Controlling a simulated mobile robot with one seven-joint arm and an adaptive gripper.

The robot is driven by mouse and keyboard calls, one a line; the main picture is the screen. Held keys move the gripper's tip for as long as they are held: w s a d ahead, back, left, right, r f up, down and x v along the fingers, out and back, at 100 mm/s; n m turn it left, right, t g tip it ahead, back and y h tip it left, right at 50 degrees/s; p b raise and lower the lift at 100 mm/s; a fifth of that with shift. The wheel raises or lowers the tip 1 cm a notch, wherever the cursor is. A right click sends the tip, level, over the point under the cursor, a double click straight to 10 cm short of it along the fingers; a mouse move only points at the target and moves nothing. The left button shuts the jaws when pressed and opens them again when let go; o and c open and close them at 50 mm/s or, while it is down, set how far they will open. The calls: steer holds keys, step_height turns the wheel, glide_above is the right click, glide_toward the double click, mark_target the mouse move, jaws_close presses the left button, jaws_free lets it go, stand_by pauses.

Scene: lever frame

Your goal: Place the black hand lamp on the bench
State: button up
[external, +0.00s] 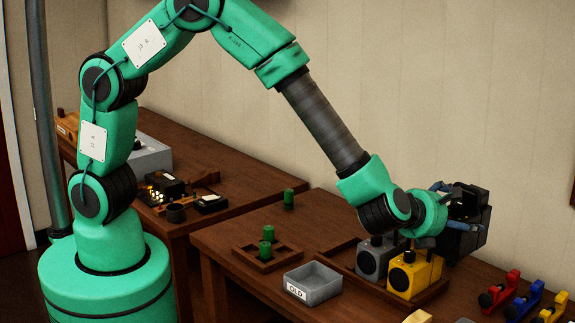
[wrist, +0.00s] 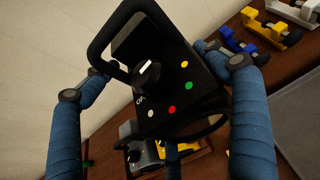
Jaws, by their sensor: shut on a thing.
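The black hand lamp (external: 474,222) is in my gripper (external: 452,207), above the right part of the wooden bench (external: 325,210). In the wrist view the lamp (wrist: 165,95) is a black box with a loop handle, a round knob and white, red, green and yellow dots on its face. My blue fingers (wrist: 155,62) close on it from both sides. The lamp looks tilted in the wrist view. It appears raised clear of the bench, but the gap under it is hard to judge.
A grey lamp (external: 373,259) and a yellow lamp (external: 416,274) stand in a wooden tray (external: 437,292) below my wrist. A grey bin marked OLD (external: 313,283) is to their left. Red (external: 500,292), blue (external: 525,301) and yellow (external: 553,310) items line the right.

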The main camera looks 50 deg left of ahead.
step_height(320, 180, down, 9)
steer(key=shift+s+d, duration=0.15)
steer(key=shift+d, duration=0.05)
stand_by(0.4)
step_height(320, 180, down, 6)
steer(key=b, duration=0.1)
stand_by(0.3)
steer(key=shift+f, duration=0.1)
steer(key=shift+f+b, duration=0.3)
steer(key=shift+f, duration=1.55)
steer(key=shift+f, duration=0.2)
steer(key=o, duration=1.6)
steer(key=shift+o, duration=0.2)
